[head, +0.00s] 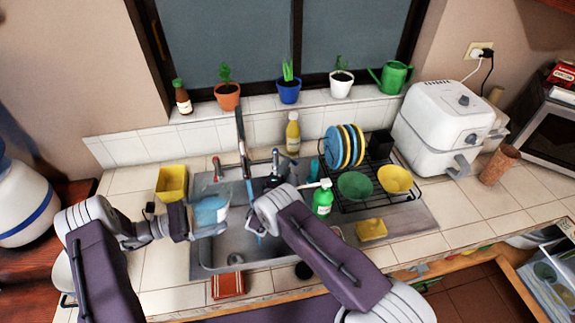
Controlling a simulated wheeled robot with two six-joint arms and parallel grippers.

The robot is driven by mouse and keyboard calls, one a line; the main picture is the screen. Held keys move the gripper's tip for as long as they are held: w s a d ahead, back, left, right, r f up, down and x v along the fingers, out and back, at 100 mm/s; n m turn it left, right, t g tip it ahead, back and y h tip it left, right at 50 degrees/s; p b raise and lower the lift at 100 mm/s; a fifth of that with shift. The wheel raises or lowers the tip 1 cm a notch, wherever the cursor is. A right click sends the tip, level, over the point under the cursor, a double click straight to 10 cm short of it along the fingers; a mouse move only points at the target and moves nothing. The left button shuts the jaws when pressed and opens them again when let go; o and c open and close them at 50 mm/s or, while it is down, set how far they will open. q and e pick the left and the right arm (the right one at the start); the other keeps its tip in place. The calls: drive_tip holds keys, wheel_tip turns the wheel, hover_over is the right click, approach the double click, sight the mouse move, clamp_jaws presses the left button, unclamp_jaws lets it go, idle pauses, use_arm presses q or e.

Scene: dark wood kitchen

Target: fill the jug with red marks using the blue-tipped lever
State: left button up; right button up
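A see-through bluish jug (209,213) is at the left side of the sink, tilted little if at all. My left gripper (188,220) is at the jug's left side and appears shut on it. Red marks on the jug cannot be made out. The tall faucet (242,150) rises behind the sink, with a red-tipped lever (216,166) on its left. A second lever (275,158) stands on its right; its tip colour is unclear. My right gripper (275,182) is close to this lever, partly hidden by my wrist; contact and finger opening cannot be told.
A yellow container (172,183) stands left of the sink (205,255). To the right are a green spray bottle (322,199), a dish rack (378,205) with plates and bowls, and a yellow sponge (372,229). A yellow bottle (293,134) stands behind.

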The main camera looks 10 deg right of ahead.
drive_tip(key=shift+x, duration=0.9)
clamp_jaws()
drive_tip(key=shift+s+f, duration=0.1)
idle(0.7)
